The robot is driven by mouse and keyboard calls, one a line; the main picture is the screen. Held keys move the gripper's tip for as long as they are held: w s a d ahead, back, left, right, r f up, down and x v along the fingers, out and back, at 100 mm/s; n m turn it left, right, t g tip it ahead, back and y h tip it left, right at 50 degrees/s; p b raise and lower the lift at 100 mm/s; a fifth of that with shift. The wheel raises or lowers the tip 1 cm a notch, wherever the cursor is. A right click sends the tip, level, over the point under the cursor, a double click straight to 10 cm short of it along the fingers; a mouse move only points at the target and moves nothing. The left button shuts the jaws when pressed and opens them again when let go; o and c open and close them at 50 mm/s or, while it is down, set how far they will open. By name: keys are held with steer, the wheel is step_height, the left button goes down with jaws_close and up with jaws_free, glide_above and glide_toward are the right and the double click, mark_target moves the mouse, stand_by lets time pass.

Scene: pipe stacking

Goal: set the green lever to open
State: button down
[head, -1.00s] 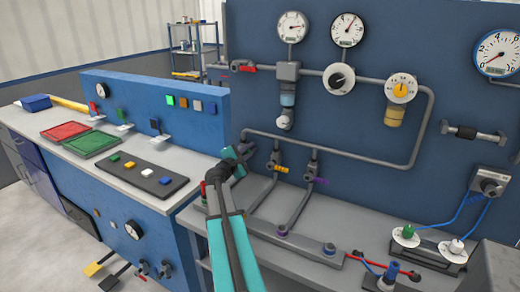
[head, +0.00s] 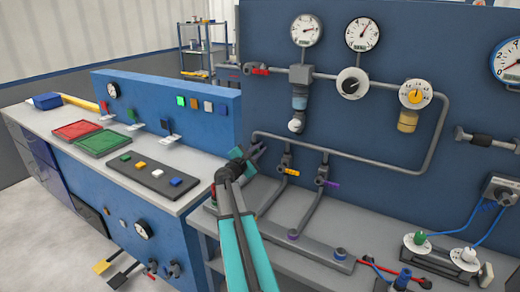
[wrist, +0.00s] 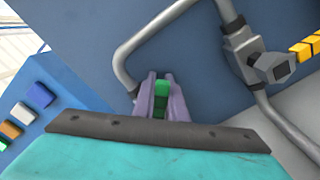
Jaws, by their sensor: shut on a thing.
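The green lever (wrist: 161,98) shows in the wrist view between the two greyish-purple fingers of my gripper (wrist: 162,84). The fingers are shut on it, one on each side, in front of the blue wall and beside a grey pipe bend. The lever's valve body is hidden from me there. In the head view my gripper (head: 259,147) is at the left end of the pipe run. The held lever is not visible there behind my wrist and gripper, so I cannot read its angle.
A valve with a yellow lever (head: 291,172) stands just right of my gripper, then one with a purple lever (head: 330,183). The grey pipe (head: 370,163) runs along the blue wall. A blue control panel (head: 215,125) stands to the left.

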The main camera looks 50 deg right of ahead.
mark_target(254, 153)
steer(key=shift+d+r, duration=0.1)
steer(key=shift+r, duration=0.15)
steer(key=c, duration=1.8)
jaws_free()
steer(key=shift+s, duration=0.1)
steer(key=shift+f, duration=0.15)
steer(key=shift+a+f, duration=0.15)
steer(key=shift+a, duration=1)
steer(key=shift+s+a+r+b, duration=0.1)
steer(key=shift+s+a+b, duration=0.1)
steer(key=shift+a, duration=0.75)
steer(key=shift+s+a+r+b, duration=0.15)
steer(key=shift+a+b, duration=0.1)
steer(key=shift+a, duration=0.7)
steer(key=shift+s+a+f+b, duration=0.1)
steer(key=shift+s+a+b, duration=0.1)
steer(key=shift+a, duration=0.75)
